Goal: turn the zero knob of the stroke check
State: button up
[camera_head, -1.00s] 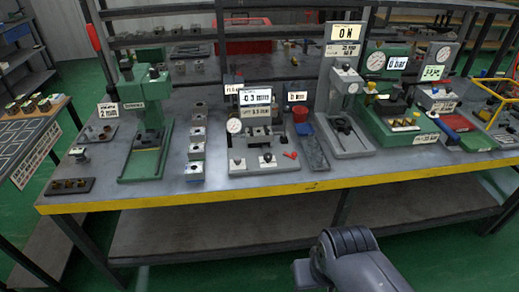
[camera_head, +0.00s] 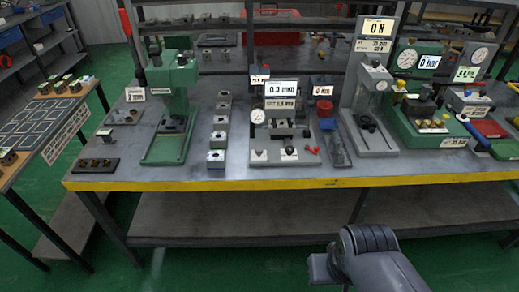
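The stroke check (camera_head: 272,157) appears to be the grey fixture in the middle of the bench, with a round white dial (camera_head: 257,116) on its left and a display (camera_head: 281,88) above that reads about -0.3 mm. Dark knobs on pale blocks (camera_head: 289,153) sit along its front edge; I cannot tell which is the zero knob. My arm (camera_head: 375,262) shows at the lower right, in front of the bench and well short of the fixture. My gripper's fingers are not visible.
The bench (camera_head: 300,183) has a yellow front edge. A green press (camera_head: 172,105) and a row of blocks (camera_head: 219,135) stand left of the fixture. The floor in front is clear.

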aim_at(258, 150)
jog(key=i+l, duration=0.1)
jog(key=i, duration=0.75)
jog(key=u, duration=0.05)
